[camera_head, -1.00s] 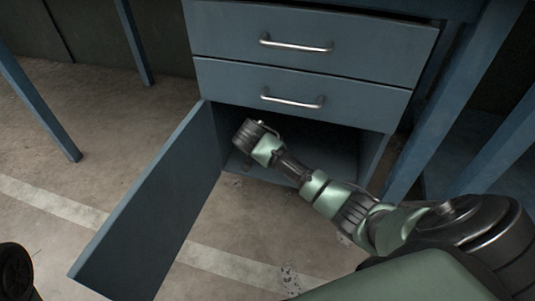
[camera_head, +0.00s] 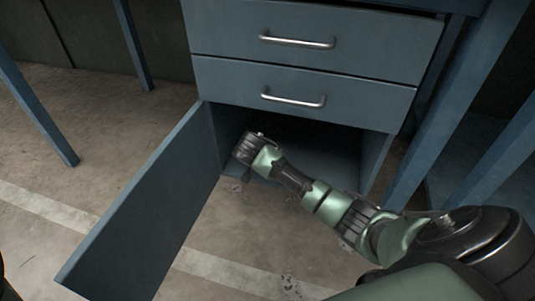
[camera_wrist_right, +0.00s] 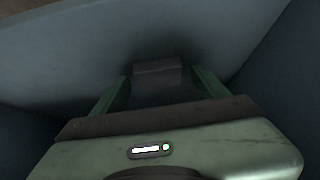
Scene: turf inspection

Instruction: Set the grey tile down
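The grey tile (camera_wrist_right: 157,70) shows in the right wrist view as a small dark block, just past the fingertips against the pale blue-grey cabinet surface. My right gripper (camera_wrist_right: 160,76) has its two green fingers spread, one to each side of the tile, with a narrow gap showing on both sides. In the head view my right arm reaches into the open lower compartment of the blue cabinet (camera_head: 300,75); its fingers and the tile are hidden there. My left gripper is not in view.
The cabinet door (camera_head: 145,205) stands swung open to the left of my arm. Two closed drawers with metal handles (camera_head: 293,98) sit above the compartment. Blue table legs (camera_head: 460,95) stand close on the right. Concrete floor (camera_head: 80,120) is clear at left.

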